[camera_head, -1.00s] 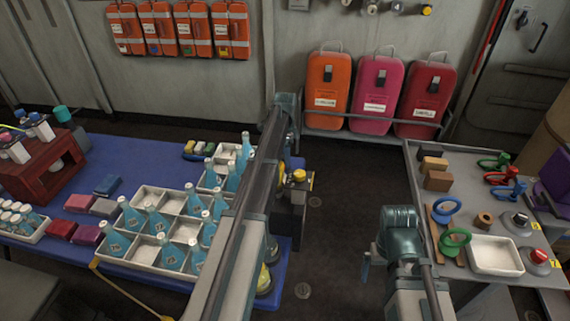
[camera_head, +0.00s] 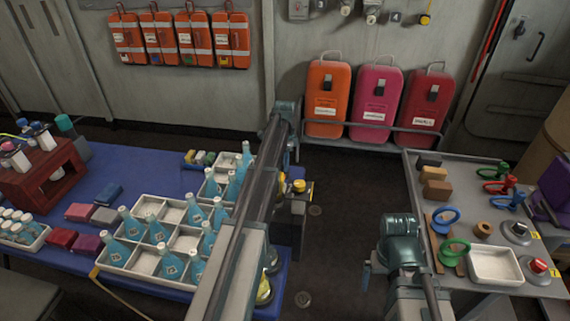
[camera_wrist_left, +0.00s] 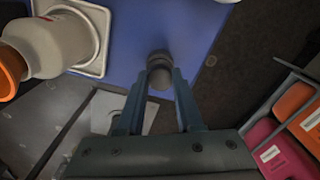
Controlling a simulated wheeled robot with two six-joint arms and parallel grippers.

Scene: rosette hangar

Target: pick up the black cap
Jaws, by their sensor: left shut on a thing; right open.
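In the left wrist view, a dark round piece, the black cap (camera_wrist_left: 159,62), sits between the fingertips of my left gripper (camera_wrist_left: 160,76). The two teal fingers are shut on its sides. The blue table top shows behind it; I cannot tell whether the cap touches it. In the head view, my left arm crosses the right end of the blue table and hides the cap and most of the gripper. My right gripper (camera_head: 367,272) shows only as a slim teal part beside its arm, left of the grey table; its opening is mostly hidden.
A white divided tray (camera_head: 117,262) of blue bottles stands on the blue table (camera_head: 140,168). The grey table (camera_head: 462,172) at right holds rings, blocks and a white tray (camera_head: 495,281). Bare floor lies between the tables.

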